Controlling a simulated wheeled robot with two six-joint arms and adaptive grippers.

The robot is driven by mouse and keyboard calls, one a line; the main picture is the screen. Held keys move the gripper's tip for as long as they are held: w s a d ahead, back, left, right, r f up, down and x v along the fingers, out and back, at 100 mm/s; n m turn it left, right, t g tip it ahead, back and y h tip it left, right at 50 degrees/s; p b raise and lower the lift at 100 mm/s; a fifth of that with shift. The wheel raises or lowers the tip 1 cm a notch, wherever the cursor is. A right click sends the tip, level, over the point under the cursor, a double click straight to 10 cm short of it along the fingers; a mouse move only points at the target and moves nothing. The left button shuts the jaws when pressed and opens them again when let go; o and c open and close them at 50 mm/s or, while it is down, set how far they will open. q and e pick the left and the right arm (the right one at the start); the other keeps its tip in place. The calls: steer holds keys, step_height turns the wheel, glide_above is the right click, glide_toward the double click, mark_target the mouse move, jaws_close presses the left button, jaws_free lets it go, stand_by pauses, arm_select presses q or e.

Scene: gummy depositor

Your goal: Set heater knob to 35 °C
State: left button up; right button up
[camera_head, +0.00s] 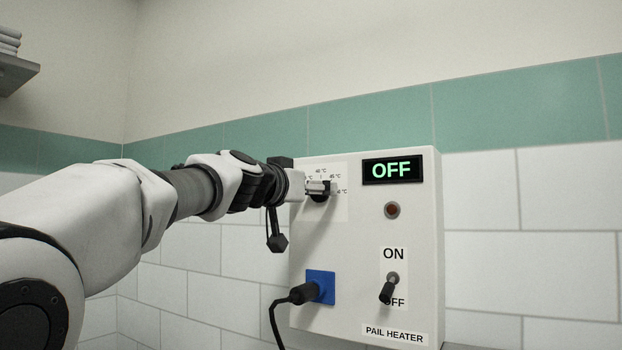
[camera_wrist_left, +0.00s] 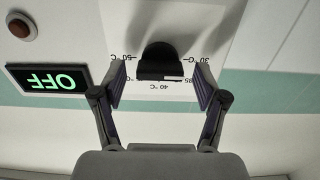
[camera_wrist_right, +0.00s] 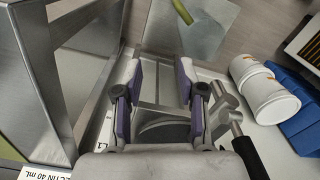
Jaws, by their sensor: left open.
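The pail heater (camera_head: 365,250) is a white box on the tiled wall with a display (camera_head: 391,169) reading OFF. Its black knob (camera_head: 320,197) sits on a temperature scale at the upper left of the panel, partly hidden by my left gripper (camera_head: 322,187). In the left wrist view the knob (camera_wrist_left: 160,64) lies between the two open fingers of my left gripper (camera_wrist_left: 160,88), with a gap on each side. My right gripper (camera_wrist_right: 157,88) is open, with nothing visibly held, away from the heater.
The heater has a dark red lamp (camera_head: 392,210), a toggle switch (camera_head: 389,287) pointing down towards OFF, and a black plug in a blue socket (camera_head: 321,285). In the right wrist view, white tubs (camera_wrist_right: 265,92) and blue bins (camera_wrist_right: 296,118) stand right of metal equipment.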

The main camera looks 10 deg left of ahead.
arm_select(q)
steer(key=shift+s, duration=0.1)
steer(key=shift+s+a+r, duration=0.1)
steer(key=shift+s, duration=0.1)
steer(key=c, duration=0.5)
steer(key=shift+s+a, duration=0.1)
steer(key=c, duration=0.7)
steer(key=shift+o, duration=0.2)
